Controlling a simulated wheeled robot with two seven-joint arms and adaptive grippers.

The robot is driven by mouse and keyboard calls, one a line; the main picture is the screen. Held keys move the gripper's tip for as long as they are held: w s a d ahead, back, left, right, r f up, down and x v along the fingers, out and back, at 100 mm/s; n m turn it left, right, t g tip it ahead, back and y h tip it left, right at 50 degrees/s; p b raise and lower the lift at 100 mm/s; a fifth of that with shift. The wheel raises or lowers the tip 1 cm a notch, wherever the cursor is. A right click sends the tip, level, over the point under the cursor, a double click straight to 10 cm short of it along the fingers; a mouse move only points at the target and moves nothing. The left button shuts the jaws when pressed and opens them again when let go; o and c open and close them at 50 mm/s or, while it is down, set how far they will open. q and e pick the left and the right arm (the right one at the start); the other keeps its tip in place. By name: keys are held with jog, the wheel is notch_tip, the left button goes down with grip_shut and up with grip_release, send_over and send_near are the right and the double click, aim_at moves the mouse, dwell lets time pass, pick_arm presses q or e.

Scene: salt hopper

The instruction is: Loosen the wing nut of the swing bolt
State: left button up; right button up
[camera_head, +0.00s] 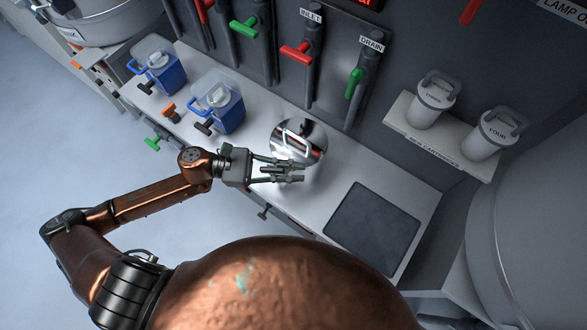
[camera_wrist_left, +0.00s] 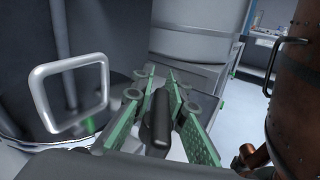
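My left gripper (camera_head: 303,172) hovers over the white counter, in front of a round shiny lid with a pale loop handle (camera_head: 297,141). In the left wrist view its green-padded fingers (camera_wrist_left: 161,76) are apart, with a dark rounded bar between them that I cannot identify. The loop handle (camera_wrist_left: 70,92) stands left of the fingers there, apart from them. I cannot make out a swing bolt or wing nut in either view. My right gripper is out of view.
Two blue jugs (camera_head: 159,72) (camera_head: 228,113) stand left on the counter. A dark mat (camera_head: 372,228) lies at its right. Red and green valve handles (camera_head: 297,53) (camera_head: 354,83) line the wall. White canisters (camera_head: 433,98) stand on a shelf. A large grey drum (camera_head: 530,215) is far right.

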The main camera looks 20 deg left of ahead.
pick_arm(q)
grip_shut()
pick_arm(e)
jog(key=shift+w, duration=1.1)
